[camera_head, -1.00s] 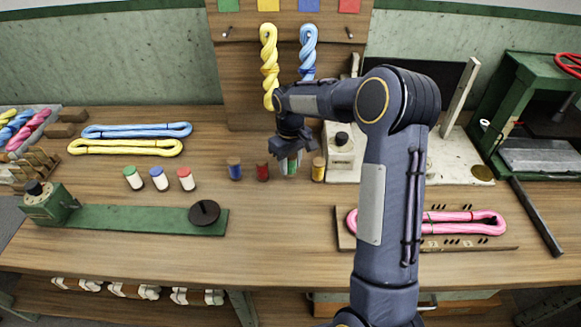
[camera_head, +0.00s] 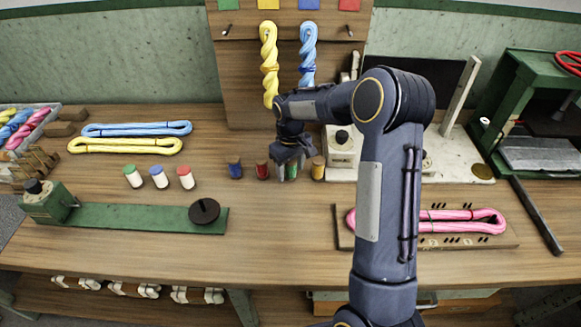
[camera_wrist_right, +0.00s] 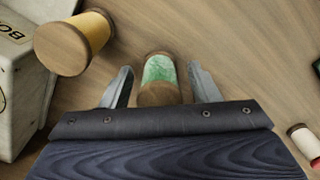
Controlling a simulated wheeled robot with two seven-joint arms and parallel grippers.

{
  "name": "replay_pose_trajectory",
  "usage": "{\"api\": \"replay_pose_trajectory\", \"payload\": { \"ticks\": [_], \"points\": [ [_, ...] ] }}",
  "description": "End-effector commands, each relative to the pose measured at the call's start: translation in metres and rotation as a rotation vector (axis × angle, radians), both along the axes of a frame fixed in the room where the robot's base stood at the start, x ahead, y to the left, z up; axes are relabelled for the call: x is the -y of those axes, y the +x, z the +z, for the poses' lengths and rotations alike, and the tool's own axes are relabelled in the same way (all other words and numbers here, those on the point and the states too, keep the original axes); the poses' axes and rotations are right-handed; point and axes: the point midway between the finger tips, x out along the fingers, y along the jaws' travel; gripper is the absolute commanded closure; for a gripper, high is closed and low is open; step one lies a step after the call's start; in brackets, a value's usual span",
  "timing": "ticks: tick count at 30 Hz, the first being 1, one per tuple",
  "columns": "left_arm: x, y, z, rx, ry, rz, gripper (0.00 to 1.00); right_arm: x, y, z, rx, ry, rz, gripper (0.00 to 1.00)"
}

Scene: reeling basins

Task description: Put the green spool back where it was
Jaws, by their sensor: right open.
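The green spool (camera_head: 292,171) stands on the table in a row with blue, red and yellow spools, partly hidden by my right gripper in the head view. My right gripper (camera_head: 290,163) is over it, pointing down. In the right wrist view the green spool (camera_wrist_right: 159,74) has green thread and brown wooden ends. It sits between the two fingers of the right gripper (camera_wrist_right: 160,70), which are open with a visible gap on each side. My left gripper is not in view.
A yellow spool (camera_head: 318,168) stands close on the right, beside a white box (camera_head: 341,150). A red spool (camera_head: 262,170) and blue spool (camera_head: 235,168) stand on the left. Three white spools with coloured tops (camera_head: 159,177) are further left. The table front is clear.

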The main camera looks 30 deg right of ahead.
Motion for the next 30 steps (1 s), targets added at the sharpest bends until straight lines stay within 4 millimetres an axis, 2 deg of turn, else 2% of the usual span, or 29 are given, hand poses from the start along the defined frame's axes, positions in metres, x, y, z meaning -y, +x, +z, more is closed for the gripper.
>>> {"api": "replay_pose_trajectory", "payload": {
  "ticks": [5, 16, 23, 26, 29, 30],
  "points": [
    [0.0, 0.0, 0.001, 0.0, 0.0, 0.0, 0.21, 0.0, 0.001, 0.019, 0.005, 0.0, -0.001, 0.45],
    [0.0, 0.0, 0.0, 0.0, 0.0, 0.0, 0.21, 0.0, 0.001, 0.097, 0.005, 0.0, 0.0, 0.45],
    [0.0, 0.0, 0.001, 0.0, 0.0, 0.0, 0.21, 0.0, -0.001, 0.122, 0.004, 0.002, -0.001, 0.45],
    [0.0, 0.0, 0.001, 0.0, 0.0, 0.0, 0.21, -0.002, -0.013, 0.134, 0.024, 0.014, -0.01, 0.45],
    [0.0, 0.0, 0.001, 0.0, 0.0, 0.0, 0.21, -0.009, -0.042, 0.154, 0.075, 0.05, -0.034, 0.45],
    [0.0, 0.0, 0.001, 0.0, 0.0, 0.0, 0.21, -0.014, -0.059, 0.163, 0.102, 0.072, -0.047, 0.45]
  ]
}}
